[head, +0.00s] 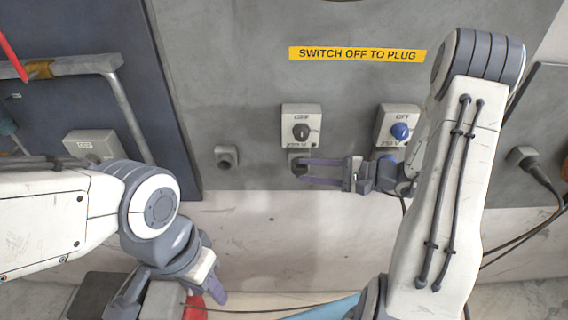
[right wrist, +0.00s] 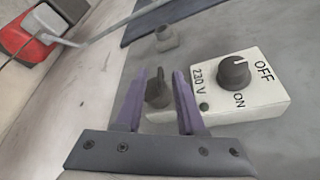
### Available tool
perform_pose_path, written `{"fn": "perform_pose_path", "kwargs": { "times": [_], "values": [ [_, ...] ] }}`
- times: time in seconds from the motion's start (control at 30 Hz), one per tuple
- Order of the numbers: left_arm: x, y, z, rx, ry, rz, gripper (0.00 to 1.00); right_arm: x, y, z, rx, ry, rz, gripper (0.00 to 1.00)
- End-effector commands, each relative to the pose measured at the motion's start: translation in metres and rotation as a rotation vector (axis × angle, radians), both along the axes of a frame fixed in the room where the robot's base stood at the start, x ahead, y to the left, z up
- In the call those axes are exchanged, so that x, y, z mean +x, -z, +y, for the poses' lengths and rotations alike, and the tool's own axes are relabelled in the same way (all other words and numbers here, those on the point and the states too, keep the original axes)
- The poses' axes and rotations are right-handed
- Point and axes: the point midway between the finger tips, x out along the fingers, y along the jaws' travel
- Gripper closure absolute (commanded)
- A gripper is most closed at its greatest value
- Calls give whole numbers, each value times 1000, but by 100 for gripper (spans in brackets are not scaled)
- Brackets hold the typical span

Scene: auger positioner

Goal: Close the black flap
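The black flap (right wrist: 158,88) stands out from a socket below the left switch box in the right wrist view. It shows between the two purple fingers of my right gripper (right wrist: 160,100). In the head view the flap (head: 297,158) is small and dark, partly behind the fingertips. My right gripper (head: 306,171) is open, with one finger on either side of the flap. I cannot tell whether either finger touches it. My left gripper (head: 217,290) is low at the left, away from the flap, with only part of its fingers visible.
The left switch box (head: 301,125) is just above the flap, and a blue-knobbed switch box (head: 396,126) is to its right. A small grey socket (head: 226,157) is to the left. A plugged cable (head: 530,163) hangs at right. A metal pipe (head: 128,115) runs at left.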

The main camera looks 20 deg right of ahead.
Motion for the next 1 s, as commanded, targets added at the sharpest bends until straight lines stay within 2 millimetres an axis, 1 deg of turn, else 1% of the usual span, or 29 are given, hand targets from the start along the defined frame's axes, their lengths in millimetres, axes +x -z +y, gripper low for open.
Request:
{"fn": "perform_pose_path", "kwargs": {
  "times": [0.03, 0.1, 0.2, 0.33, 0.5, 0.73, 0.77, 0.8, 0.83, 0.87, 1.0],
  "values": [
    [0, -8, 0, 0, -1, 0, 61, 5, -1, 10, 1, -7, 4, 62],
    [0, -12, 0, 0, -2, 0, 61, 13, 2, 21, 0, -6, 4, 62],
    [0, -18, 0, -1, -3, 1, 61, 22, 5, 35, 0, -6, 3, 62],
    [0, -23, 0, -1, -4, 1, 61, 32, 9, 47, -1, -5, 2, 62],
    [0, -25, 0, -1, -5, 1, 61, 37, 13, 54, -2, -3, 2, 62],
    [0, -24, 0, -1, -5, 1, 61, 37, 14, 54, -3, -2, 1, 62],
    [0, -24, 0, -1, -5, 1, 61, 37, 13, 54, -3, -2, 1, 65],
    [0, -24, 0, -1, -5, 1, 61, 37, 13, 54, -3, -2, 1, 81],
    [0, -24, 0, -1, -5, 1, 61, 37, 13, 54, -3, -2, 1, 92],
    [0, -24, 0, -1, -5, 1, 61, 37, 13, 54, -2, -1, 2, 100],
    [0, -24, 0, -1, -5, 1, 61, 37, 13, 53, -2, -1, 2, 100]
  ]
}}
